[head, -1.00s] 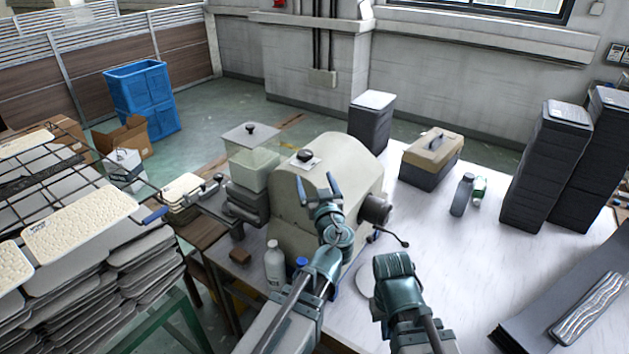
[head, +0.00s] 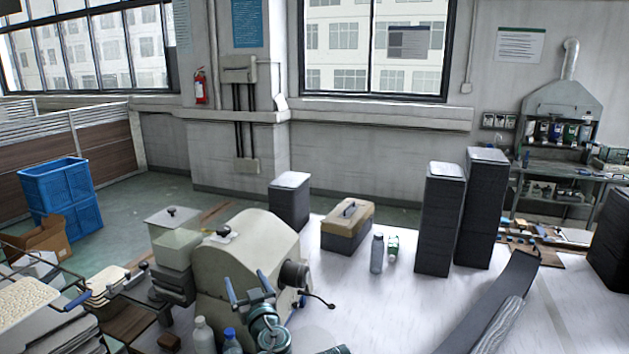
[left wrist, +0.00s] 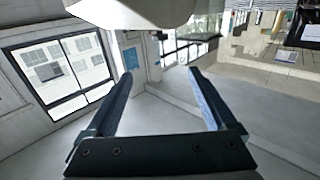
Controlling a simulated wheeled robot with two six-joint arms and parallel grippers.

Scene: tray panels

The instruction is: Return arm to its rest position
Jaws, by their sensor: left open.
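My left gripper (head: 249,287) stands upright in the head view, in front of the cream machine (head: 235,262). Its two blue fingers are spread, with nothing between them. In the left wrist view the open fingers (left wrist: 160,98) point past the pale underside of a rounded body at the top, with the window and wall beyond. Of my right arm only a small dark green piece (head: 335,350) shows at the bottom edge of the head view. Its gripper is not seen.
Two bottles (head: 203,335) stand close to my left arm. The white table holds a toolbox (head: 347,226), a grey bottle (head: 377,253) and tall dark stacks (head: 440,220). A dark curved panel (head: 490,305) lies at the right. The table's middle is clear.

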